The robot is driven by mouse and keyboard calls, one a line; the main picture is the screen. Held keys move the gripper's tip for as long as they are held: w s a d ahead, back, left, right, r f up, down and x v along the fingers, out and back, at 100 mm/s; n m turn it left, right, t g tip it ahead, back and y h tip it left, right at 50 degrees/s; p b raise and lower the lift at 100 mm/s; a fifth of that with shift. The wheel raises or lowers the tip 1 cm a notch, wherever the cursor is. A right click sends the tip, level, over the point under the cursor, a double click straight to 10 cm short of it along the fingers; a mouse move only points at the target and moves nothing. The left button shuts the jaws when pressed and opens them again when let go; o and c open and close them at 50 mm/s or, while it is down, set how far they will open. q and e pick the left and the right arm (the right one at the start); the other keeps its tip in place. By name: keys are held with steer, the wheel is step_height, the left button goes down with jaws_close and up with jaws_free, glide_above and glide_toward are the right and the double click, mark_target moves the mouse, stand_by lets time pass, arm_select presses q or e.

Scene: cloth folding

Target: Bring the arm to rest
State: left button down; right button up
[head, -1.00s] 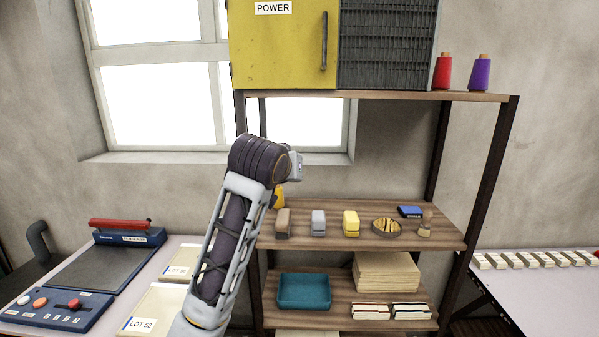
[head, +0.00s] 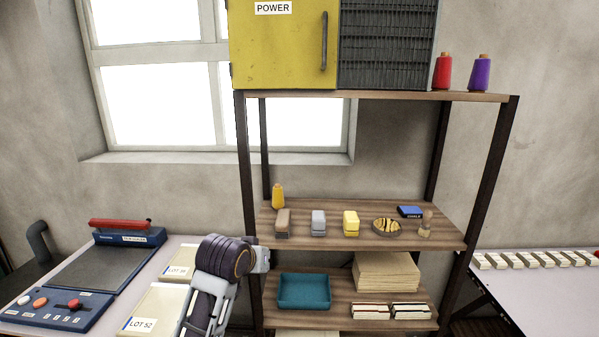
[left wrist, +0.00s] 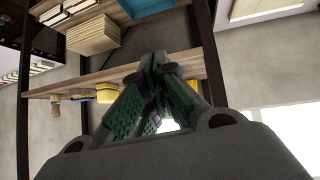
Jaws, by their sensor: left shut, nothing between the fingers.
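My left arm (head: 216,279) comes up from the bottom of the head view, in front of the table at left and beside the shelf. Its gripper fingers are hidden there behind the wrist. In the left wrist view my left gripper (left wrist: 157,72) is shut, its green-padded fingers meeting with nothing between them. The shelf boards (left wrist: 190,70) show behind the fingers, apart from them as far as I can tell. My right gripper is in neither view.
The table (head: 190,241) at left bears a blue press (head: 90,265) and LOT boxes (head: 157,308). Free air lies before the wall and window.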

arm_select(q)
steer(key=s+a+f+g+y, duration=0.15)
steer(key=s+a+f, duration=0.25)
steer(key=s+f, duration=0.45)
steer(key=s+a+f+g, duration=0.2)
steer(key=s+a+f, duration=0.2)
steer(key=s+f, duration=0.5)
steer(key=s+a+f+g+y, duration=0.1)
steer(key=s+a+f+g, duration=0.1)
steer(key=s+a+f, duration=0.65)
steer(key=s+d+f+m+g, duration=0.1)
steer(key=s+d+f, duration=0.1)
steer(key=f, duration=1.3)
steer(key=s+d+f+g, duration=0.1)
steer(key=s+d+f, duration=0.15)
steer(key=f, duration=1.25)
steer(key=s+a+f, duration=0.2)
steer(key=s+f, duration=0.8)
steer(key=s, duration=0.1)
steer(key=s+a+f, duration=0.2)
steer(key=s+f, duration=0.9)
steer(key=shift+s+a+g, duration=0.35)
steer(key=shift+s+g, duration=0.05)
steer(key=shift+g, duration=0.05)
steer(key=shift+r, duration=0.1)
